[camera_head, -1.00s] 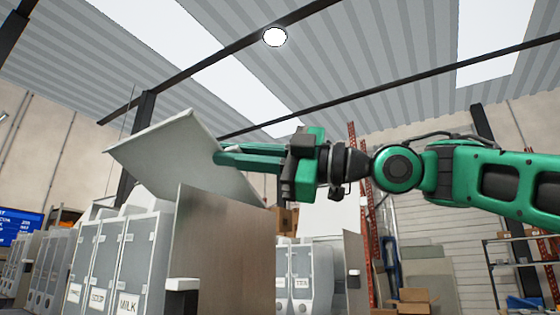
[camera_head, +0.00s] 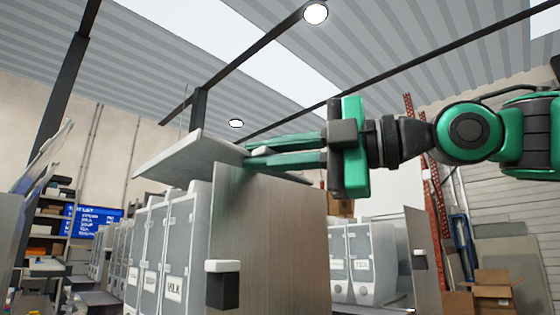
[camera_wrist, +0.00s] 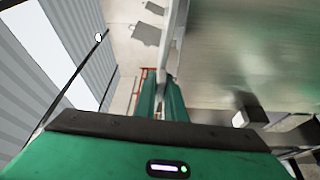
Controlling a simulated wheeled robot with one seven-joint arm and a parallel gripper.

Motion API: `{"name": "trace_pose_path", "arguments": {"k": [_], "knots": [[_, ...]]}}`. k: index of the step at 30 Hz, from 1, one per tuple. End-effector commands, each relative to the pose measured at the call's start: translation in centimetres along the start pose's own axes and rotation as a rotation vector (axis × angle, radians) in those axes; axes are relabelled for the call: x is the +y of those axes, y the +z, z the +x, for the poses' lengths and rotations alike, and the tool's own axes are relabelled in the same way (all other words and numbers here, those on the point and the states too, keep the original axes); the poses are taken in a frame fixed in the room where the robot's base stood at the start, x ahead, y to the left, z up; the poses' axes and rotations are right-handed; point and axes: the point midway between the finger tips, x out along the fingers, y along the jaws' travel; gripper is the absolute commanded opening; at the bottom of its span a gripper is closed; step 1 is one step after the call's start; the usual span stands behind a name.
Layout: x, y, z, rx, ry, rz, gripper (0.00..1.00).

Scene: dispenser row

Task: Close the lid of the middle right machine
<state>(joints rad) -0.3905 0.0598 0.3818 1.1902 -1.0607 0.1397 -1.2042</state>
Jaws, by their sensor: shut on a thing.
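The machine (camera_head: 265,225) has a tall brushed-metal side wall and grey front doors, one labelled MILK. Its light grey lid (camera_head: 185,162) is raised at a shallow tilt above the top, with a gap between lid and body. My gripper (camera_head: 250,158) reaches in from the right, its green fingers shut on the lid's near right edge. The fingertips are partly hidden by the lid. In the wrist view my gripper (camera_wrist: 161,92) shows its fingers close together at the thin lid edge (camera_wrist: 176,35). A large metal surface fills the right of that view.
A second row of grey machines (camera_head: 365,260) stands behind to the right. A black box with a white top (camera_head: 222,285) is on the side wall. Cardboard boxes (camera_head: 495,290) lie at the far right. A blue screen (camera_head: 95,218) hangs at the left. The space above the lid is free.

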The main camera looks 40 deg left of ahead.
Motion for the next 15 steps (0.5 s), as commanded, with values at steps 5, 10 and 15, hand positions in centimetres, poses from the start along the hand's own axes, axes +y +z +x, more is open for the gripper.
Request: {"name": "trace_pose_path", "arguments": {"k": [5, 10, 15], "knots": [[-0.08, 0.65, -0.19, -0.012, -0.001, 0.005, 0.0], [-0.06, 0.66, -0.18, -0.012, 0.0, 0.005, 0.22], [-0.14, 0.47, -0.09, -0.008, -0.003, 0.005, 0.29]]}}
